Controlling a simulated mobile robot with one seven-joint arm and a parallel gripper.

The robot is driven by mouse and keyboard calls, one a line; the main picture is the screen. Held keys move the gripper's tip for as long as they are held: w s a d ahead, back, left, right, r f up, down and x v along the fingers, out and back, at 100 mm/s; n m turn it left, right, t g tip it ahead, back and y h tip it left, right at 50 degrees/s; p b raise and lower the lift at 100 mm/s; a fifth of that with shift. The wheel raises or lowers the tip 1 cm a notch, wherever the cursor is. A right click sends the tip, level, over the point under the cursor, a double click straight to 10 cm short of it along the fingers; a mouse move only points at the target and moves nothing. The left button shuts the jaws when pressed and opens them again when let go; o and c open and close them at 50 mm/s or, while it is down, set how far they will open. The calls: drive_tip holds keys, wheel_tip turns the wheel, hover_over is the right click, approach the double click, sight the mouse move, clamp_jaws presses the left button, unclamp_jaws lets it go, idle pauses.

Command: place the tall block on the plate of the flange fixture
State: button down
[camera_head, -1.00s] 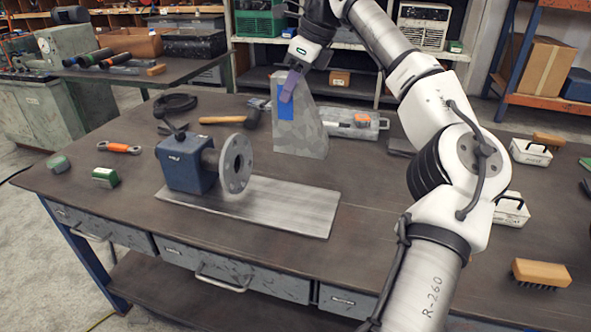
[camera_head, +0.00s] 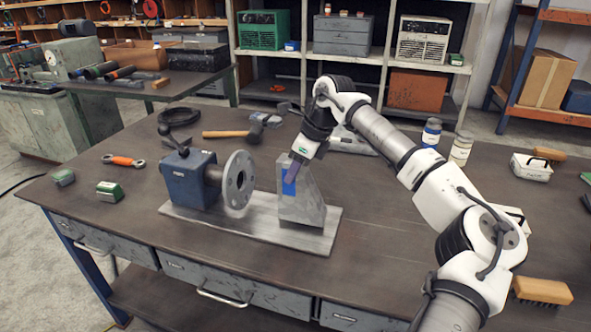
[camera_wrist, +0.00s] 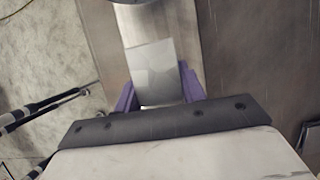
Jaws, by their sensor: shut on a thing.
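The tall block (camera_head: 305,207) is a grey tapered piece with a blue patch, upright over the right part of the flat metal plate (camera_head: 325,240) of the flange fixture. I cannot tell whether its base touches the plate. The fixture's blue body (camera_head: 187,180) and round flange (camera_head: 238,182) are to its left, with a gap between flange and block. My gripper (camera_head: 294,170) is shut on the block's narrow top. In the wrist view the block (camera_wrist: 155,65) sits between my purple fingers (camera_wrist: 158,90), above the plate (camera_wrist: 186,30).
A hammer (camera_head: 232,133) and a grey case (camera_head: 350,143) lie behind the fixture. Two bottles (camera_head: 461,149) stand at the back right. A wooden brush (camera_head: 542,290) and white bin (camera_head: 531,166) are on the right. The bench front is clear.

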drive_tip(key=shift+f, duration=0.6)
drive_tip(key=c, duration=0.8)
unclamp_jaws()
drive_tip(key=shift+c, duration=0.2)
